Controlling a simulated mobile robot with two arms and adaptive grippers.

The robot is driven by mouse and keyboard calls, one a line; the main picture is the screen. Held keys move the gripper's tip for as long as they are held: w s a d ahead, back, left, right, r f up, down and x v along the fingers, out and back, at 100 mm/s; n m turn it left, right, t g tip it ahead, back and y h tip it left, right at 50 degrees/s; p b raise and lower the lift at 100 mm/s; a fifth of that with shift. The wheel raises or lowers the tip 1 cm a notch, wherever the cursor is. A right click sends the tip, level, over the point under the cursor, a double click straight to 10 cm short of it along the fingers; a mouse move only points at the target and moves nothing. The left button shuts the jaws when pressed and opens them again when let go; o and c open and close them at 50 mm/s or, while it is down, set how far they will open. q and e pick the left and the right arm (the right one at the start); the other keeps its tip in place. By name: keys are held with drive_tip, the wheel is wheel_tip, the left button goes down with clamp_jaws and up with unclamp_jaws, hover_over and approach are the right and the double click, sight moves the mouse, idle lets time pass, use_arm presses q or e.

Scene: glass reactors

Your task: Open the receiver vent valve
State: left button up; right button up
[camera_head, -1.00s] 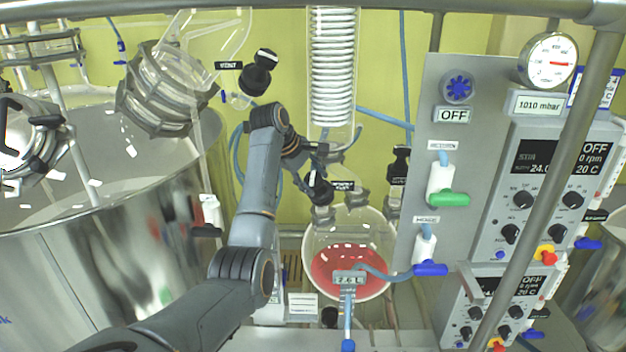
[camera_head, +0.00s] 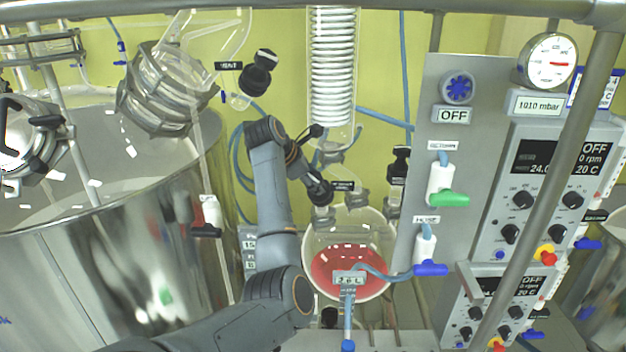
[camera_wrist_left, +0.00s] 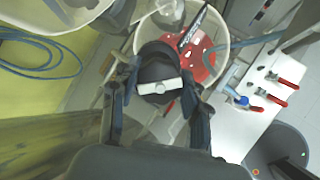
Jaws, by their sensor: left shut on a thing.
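The receiver is a round glass flask (camera_head: 322,240) holding red liquid, with a black-capped valve (camera_head: 320,197) on its upper left neck beside a small black label (camera_head: 343,186). My left gripper (camera_head: 316,185) reaches down to this valve from the upper left. In the left wrist view the gripper (camera_wrist_left: 160,78) has its two fingers on either side of the black valve knob (camera_wrist_left: 160,65), which bears a pale rectangular mark, and is shut on it. The fingers partly hide the valve in the head view. My right gripper is in neither view.
A glass coil condenser (camera_head: 332,70) hangs above the flask. Another black knob (camera_head: 256,78) labelled VENT is up left. A grey panel (camera_head: 475,160) with green and blue valve handles stands at right. A large steel vessel (camera_head: 110,270) fills the left.

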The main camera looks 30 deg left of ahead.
use_arm(q)
drive_tip(key=shift+n+y, duration=0.3)
drive_tip(key=shift+n, duration=1.5)
drive_tip(key=o, duration=1.2)
drive_tip(key=shift+c, duration=0.2)
drive_tip(key=shift+r, duration=0.1)
drive_tip(key=v, duration=1.1)
drive_tip(key=shift+s+r, duration=0.15)
drive_tip(key=shift+s, duration=0.25)
